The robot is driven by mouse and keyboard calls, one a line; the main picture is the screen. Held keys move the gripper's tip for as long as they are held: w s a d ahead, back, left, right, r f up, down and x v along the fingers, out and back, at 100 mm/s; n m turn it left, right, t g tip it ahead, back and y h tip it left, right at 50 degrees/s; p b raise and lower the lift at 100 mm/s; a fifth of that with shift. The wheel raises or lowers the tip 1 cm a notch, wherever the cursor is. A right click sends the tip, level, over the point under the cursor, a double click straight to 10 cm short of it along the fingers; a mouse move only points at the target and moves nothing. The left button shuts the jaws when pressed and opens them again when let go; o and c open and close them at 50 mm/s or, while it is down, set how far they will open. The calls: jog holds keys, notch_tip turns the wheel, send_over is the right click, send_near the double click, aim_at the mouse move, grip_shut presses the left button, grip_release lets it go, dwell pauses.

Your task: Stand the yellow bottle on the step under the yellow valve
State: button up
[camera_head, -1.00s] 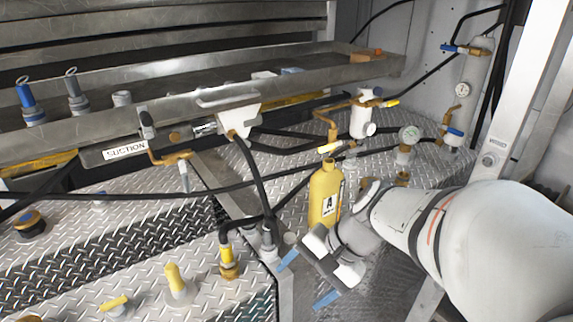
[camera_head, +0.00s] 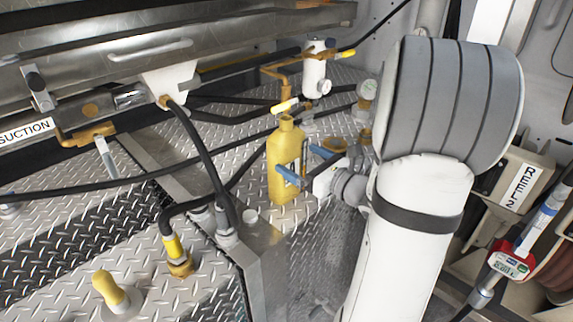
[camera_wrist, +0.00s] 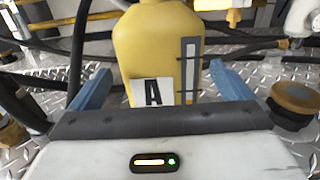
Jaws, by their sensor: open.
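The yellow bottle (camera_head: 285,150) stands upright on the diamond-plate step (camera_head: 335,240) in the head view. The yellow valve handle (camera_head: 285,105) shows right above its top in that view. My gripper (camera_head: 305,165) is open at the bottle's lower half. In the wrist view its blue fingers (camera_wrist: 158,88) lie on either side of the bottle, with gaps visible. I cannot tell whether either finger touches it. The bottle's base is hidden behind my gripper in the wrist view.
Black hoses (camera_head: 205,160) run to the left of the bottle. A white valve body (camera_head: 315,72) and a gauge (camera_head: 367,90) stand behind it. A brown cap (camera_wrist: 295,98) is close to the right finger. Yellow-capped fittings (camera_head: 108,288) stand at front left.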

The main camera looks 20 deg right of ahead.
jog(key=shift+x, duration=2.8)
jog(key=shift+c, duration=0.3)
